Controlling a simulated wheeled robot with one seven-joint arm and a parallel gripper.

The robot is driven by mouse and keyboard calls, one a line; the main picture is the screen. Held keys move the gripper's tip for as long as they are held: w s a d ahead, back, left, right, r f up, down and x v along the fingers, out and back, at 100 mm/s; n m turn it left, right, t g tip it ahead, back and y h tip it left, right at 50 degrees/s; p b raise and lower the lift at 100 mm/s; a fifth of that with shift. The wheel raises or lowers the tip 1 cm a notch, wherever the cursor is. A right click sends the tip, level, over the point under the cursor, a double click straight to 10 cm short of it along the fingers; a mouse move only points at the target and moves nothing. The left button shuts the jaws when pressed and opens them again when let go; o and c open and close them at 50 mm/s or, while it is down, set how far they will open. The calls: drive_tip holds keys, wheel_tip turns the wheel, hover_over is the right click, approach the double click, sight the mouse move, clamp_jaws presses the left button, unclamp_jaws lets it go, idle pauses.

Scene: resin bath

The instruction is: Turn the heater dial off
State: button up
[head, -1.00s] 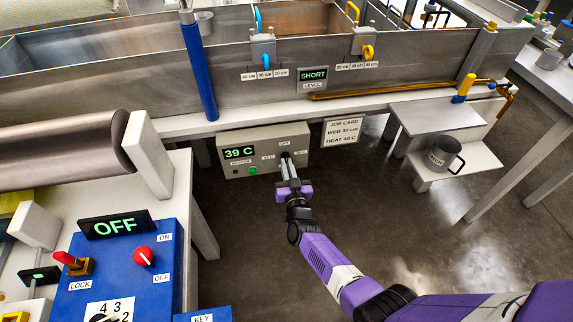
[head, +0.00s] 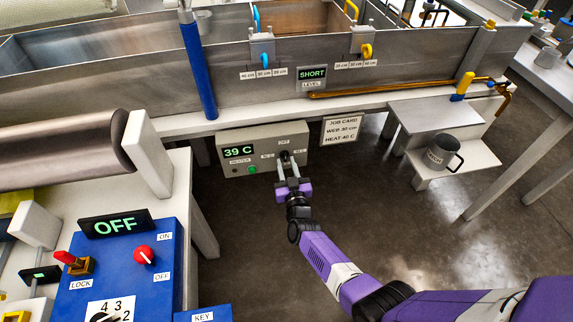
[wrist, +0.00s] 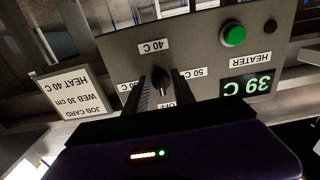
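The heater box (head: 232,168) is a grey panel under the bath in the head view, with a green 39 C readout. Its black dial (wrist: 160,79) shows upside down in the wrist view, between labels including 40 C, 50 C and OFF. My gripper (head: 284,164) is at the panel. Its two fingers stand apart on either side of the dial, also in the wrist view (wrist: 162,85), with small gaps seeming to show. The OFF label (wrist: 170,108) is partly hidden by my gripper. I cannot tell for certain which mark the dial points to.
A green button (wrist: 233,36) sits on the same panel beside the dial. A job card (head: 342,131) reading HEAT 40 C hangs right of the box. A white step shelf with a grey mug (head: 440,152) stands further right. The blue console (head: 130,270) is at the lower left.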

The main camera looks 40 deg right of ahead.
drive_tip(key=p+v, duration=0.2)
drive_tip(key=v, duration=0.5)
drive_tip(key=shift+s+a, duration=0.25)
drive_tip(key=shift+s, duration=0.05)
idle(0.6)
